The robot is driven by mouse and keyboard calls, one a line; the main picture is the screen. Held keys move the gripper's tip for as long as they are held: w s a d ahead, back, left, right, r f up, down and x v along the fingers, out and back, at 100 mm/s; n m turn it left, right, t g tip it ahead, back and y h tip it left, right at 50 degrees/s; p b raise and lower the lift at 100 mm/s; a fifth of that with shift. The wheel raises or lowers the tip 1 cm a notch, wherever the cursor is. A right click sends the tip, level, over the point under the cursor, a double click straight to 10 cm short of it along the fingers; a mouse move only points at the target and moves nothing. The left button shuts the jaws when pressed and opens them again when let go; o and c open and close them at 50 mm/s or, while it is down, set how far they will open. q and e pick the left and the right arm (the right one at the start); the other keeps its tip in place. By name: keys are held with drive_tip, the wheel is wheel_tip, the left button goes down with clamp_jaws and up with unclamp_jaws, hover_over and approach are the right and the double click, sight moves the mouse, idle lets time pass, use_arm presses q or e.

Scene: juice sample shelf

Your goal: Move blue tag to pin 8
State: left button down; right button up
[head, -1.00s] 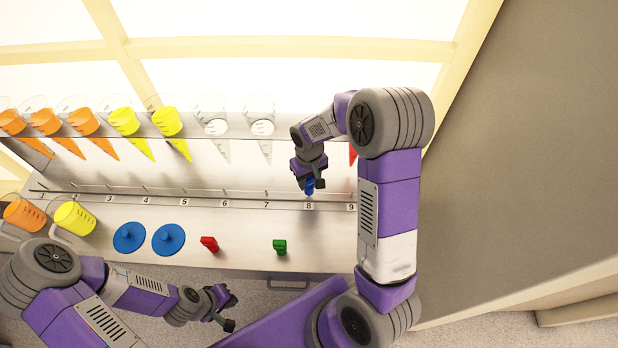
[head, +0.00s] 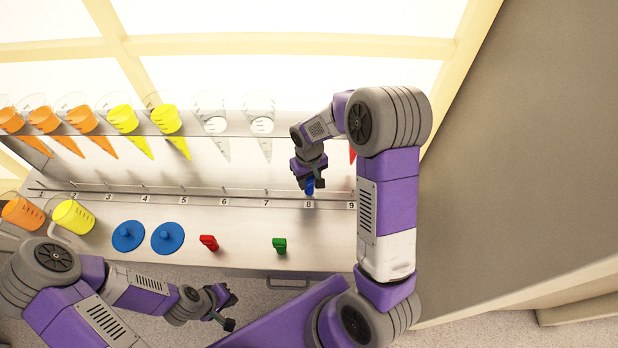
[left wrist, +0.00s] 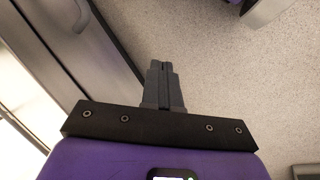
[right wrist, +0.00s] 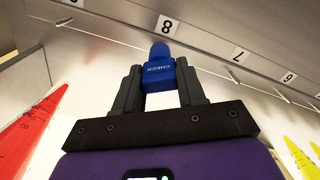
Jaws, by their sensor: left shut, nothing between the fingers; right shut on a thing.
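The blue tag (right wrist: 158,75) is between the fingers of my right gripper (right wrist: 160,85) in the right wrist view, with lettering on its face. In the head view the blue tag (head: 309,187) shows below my right gripper (head: 309,178), just above the number 8 label (head: 309,205) on the rail. The label 8 also shows in the right wrist view (right wrist: 167,26), just beyond the tag's top. The pin itself is hidden, so I cannot tell whether the tag touches it. My left gripper (left wrist: 164,68) is shut and empty, off the table's front edge.
A red tag (head: 209,243) and a green tag (head: 280,245) lie on the table (head: 245,232). Two blue lids (head: 129,236) and orange and yellow jugs (head: 73,217) stand at left. Several cones hang along the upper shelf (head: 200,141), one red (right wrist: 30,128) beside my right gripper.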

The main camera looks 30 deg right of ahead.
drive_tip(key=shift+f+b, duration=0.55)
drive_tip(key=shift+f, duration=0.2)
drive_tip(key=o, duration=1.1)
drive_tip(key=shift+r, duration=0.15)
wheel_tip(320, 180, up, 7)
drive_tip(key=shift+r+p, duration=0.2)
drive_tip(key=shift+p, duration=0.9)
